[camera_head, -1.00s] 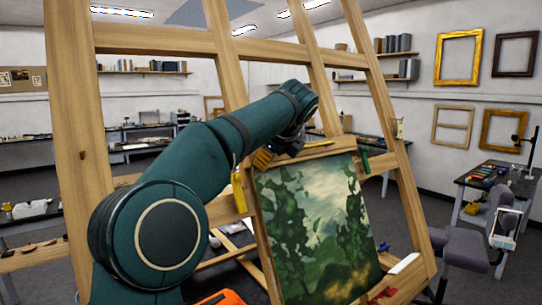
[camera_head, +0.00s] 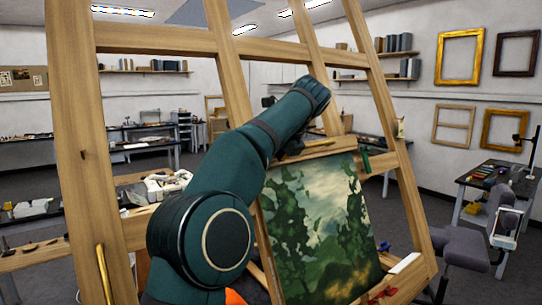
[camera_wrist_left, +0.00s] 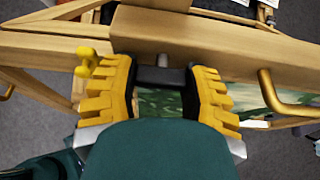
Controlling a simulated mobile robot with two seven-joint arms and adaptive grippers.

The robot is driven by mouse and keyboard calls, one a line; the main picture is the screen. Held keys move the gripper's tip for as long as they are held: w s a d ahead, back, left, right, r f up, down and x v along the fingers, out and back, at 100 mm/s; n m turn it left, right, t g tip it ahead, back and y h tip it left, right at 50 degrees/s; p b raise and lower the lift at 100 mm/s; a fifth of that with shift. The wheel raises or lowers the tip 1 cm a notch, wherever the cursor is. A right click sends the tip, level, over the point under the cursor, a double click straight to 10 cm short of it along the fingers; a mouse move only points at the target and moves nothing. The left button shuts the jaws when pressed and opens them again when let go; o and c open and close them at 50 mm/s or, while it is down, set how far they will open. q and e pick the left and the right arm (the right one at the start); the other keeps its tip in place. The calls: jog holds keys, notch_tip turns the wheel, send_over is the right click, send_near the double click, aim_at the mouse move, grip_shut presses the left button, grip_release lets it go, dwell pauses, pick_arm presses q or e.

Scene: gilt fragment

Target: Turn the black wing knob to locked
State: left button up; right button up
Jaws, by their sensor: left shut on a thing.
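The black wing knob (camera_wrist_left: 161,76) shows in the left wrist view as a short dark bar lying crosswise, against a wooden rail (camera_wrist_left: 185,32) of the easel. My left gripper (camera_wrist_left: 163,88) has its yellow fingers with black pads on either side of the knob and is shut on it. In the head view my teal left arm reaches up to the top of the painting (camera_head: 322,225), and its wrist hides the knob and most of the gripper. No locked mark is readable. My right gripper is not in view.
The big wooden easel frame (camera_head: 80,150) stands around my arm. In the left wrist view a brass handle (camera_wrist_left: 283,102) is on the right and a yellow hook (camera_wrist_left: 91,62) on the left, close to the fingers. A side table (camera_head: 500,178) stands at the right.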

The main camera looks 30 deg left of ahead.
pick_arm(q)
jog(key=o, duration=1.2)
jog(key=shift+r, duration=0.1)
jog(key=v, duration=0.7)
jog(key=shift+d, duration=0.2)
jog(key=shift+r, duration=0.1)
